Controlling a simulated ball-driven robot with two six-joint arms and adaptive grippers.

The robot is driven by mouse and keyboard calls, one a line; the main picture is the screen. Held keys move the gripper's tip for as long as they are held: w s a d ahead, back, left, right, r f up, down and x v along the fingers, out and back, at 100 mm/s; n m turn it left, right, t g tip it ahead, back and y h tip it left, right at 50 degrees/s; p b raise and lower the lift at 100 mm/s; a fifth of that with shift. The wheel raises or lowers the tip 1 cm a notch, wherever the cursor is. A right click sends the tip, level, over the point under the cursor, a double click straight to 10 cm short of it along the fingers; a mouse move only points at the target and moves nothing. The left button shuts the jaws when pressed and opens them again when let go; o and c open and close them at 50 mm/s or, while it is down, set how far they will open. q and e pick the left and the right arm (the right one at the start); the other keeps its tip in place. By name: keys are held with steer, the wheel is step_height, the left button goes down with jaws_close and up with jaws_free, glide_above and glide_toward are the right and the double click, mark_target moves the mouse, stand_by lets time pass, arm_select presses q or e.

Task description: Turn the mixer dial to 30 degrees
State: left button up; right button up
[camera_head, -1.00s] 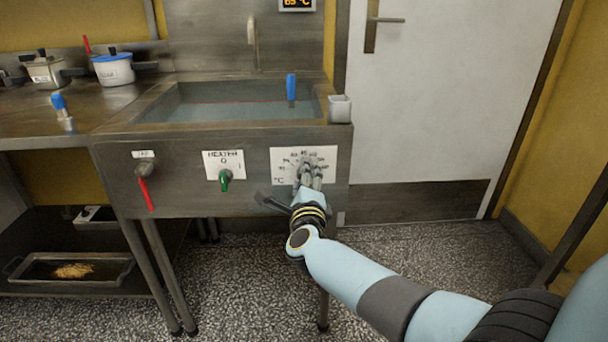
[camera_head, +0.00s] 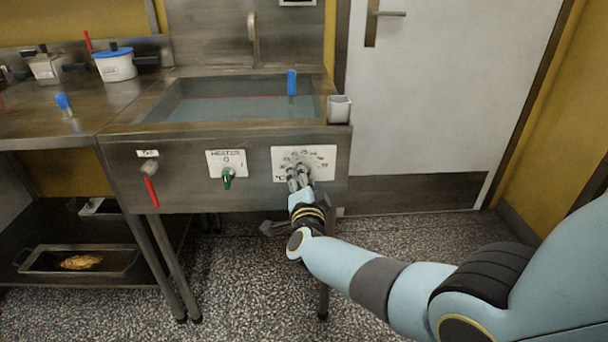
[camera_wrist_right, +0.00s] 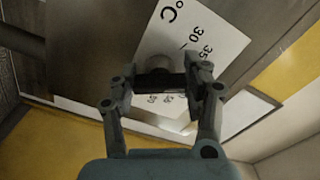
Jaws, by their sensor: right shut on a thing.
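The dial (camera_wrist_right: 157,48) is a round grey knob on a white °C scale plate (camera_head: 322,158), at the right of the sink's front panel. My right gripper (camera_head: 298,172) reaches it from below in the head view and covers most of it. In the right wrist view the gripper (camera_wrist_right: 163,84) is shut on the dial, one finger on each side. The plate (camera_wrist_right: 205,28) shows 30 and 35 there, with more numbers partly hidden behind the fingers. I cannot read the dial's exact pointing. My left gripper is out of view.
Left of the dial are a heater knob with a green handle (camera_head: 227,178) and a tap with a red lever (camera_head: 151,190). The sink basin (camera_head: 190,97) above holds water and a blue-handled thing (camera_head: 291,82). A small metal cup (camera_head: 339,109) stands at its right corner.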

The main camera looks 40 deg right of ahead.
steer(key=n+p, duration=0.1)
steer(key=n, duration=0.3)
steer(key=shift+s+f+n, duration=0.1)
steer(key=shift+n, duration=0.2)
steer(key=n+p, duration=0.1)
steer(key=n, duration=0.3)
steer(key=shift+f+n, duration=0.1)
steer(key=shift+n, duration=0.3)
steer(key=o, duration=1.2)
steer(key=v, duration=1.2)
steer(key=shift+s+d, duration=0.1)
steer(key=shift+s, duration=0.05)
